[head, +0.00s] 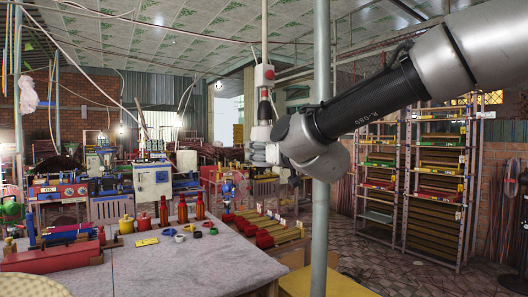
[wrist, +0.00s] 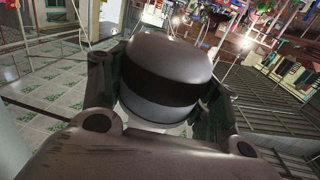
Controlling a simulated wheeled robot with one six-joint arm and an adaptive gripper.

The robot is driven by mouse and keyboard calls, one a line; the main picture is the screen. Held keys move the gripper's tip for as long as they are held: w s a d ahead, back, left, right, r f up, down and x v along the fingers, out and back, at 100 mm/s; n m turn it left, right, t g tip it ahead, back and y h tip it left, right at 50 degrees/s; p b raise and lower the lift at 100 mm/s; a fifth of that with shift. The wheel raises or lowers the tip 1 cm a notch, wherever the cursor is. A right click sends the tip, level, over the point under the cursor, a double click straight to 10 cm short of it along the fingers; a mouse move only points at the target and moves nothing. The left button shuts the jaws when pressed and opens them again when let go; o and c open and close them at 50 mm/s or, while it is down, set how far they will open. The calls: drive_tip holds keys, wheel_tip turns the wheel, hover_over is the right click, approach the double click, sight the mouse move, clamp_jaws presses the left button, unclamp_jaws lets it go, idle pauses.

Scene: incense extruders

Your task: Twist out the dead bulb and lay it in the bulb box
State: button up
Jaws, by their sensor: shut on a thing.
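My gripper (head: 264,104) points up in the head view, close under a white and red fitting (head: 264,74) that hangs on a pole from the ceiling. In the wrist view my gripper (wrist: 166,88) has a dark finger on each side of a grey, rounded thing with a black band, apparently the dead bulb (wrist: 172,55). It fills the space between the fingers. In the head view the bulb is too small and hidden to make out, so I cannot tell whether it still sits in the fitting. I cannot identify the bulb box.
A grey table (head: 190,262) at the lower left holds red bottles (head: 164,211), a red case (head: 52,256), a yellow card (head: 147,241) and small rings. A vertical green-grey post (head: 322,215) stands close to my arm. Tall shelf racks (head: 436,180) stand at the right.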

drive_tip(key=shift+m+t+h, duration=0.5)
drive_tip(key=shift+m+h, duration=0.2)
drive_tip(key=shift+h, duration=0.3)
drive_tip(key=shift+m+h, duration=0.3)
drive_tip(key=shift+h, duration=0.1)
drive_tip(key=o, duration=1)
